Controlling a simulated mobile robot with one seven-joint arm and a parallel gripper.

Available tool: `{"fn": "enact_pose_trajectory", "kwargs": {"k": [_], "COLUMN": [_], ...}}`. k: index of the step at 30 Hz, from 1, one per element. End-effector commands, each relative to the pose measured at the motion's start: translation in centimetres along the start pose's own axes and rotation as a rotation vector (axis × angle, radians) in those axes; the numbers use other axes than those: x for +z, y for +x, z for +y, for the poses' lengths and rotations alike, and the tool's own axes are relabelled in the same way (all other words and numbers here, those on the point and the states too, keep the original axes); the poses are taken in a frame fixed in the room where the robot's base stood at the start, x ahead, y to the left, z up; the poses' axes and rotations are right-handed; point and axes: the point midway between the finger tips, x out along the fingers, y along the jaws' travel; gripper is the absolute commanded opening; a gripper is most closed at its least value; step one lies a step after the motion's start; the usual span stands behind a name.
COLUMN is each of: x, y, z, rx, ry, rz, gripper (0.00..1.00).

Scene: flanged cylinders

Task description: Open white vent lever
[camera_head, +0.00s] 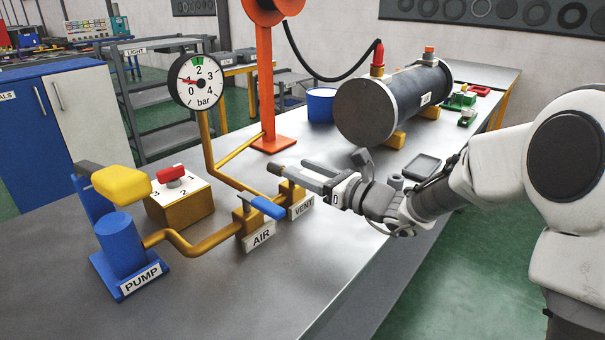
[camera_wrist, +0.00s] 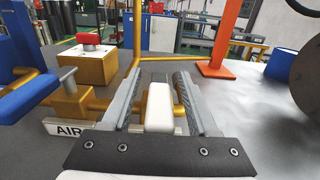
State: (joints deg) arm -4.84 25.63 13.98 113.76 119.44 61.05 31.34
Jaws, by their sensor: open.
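The white vent lever (camera_wrist: 159,108) lies between the fingers of my gripper (camera_wrist: 158,78) in the wrist view, pointing towards the palm, with visible gaps on both sides. In the head view my gripper (camera_head: 290,168) is open over the brass vent valve (camera_head: 292,191), just above the VENT sign (camera_head: 302,207). The white lever is largely hidden there by my fingers. The fingers do not appear closed on it.
The blue AIR lever (camera_head: 268,207) is close on the left. A pressure gauge (camera_head: 196,82) on a yellow pipe reads near 1. A blue pump (camera_head: 121,245), a red-knobbed box (camera_head: 178,200), an orange stand (camera_head: 266,90) and a dark flanged cylinder (camera_head: 395,100) stand around. The front bench is clear.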

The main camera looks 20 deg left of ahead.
Motion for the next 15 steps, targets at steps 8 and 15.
{"fn": "enact_pose_trajectory", "kwargs": {"k": [8, 15], "x": [0.02, 0.01], "y": [0.32, 0.30], "z": [0.00, 0.00], "rx": [0.000, 0.000], "ry": [0.000, 0.000], "rz": [0.000, 0.000], "gripper": [0.60, 0.26]}}
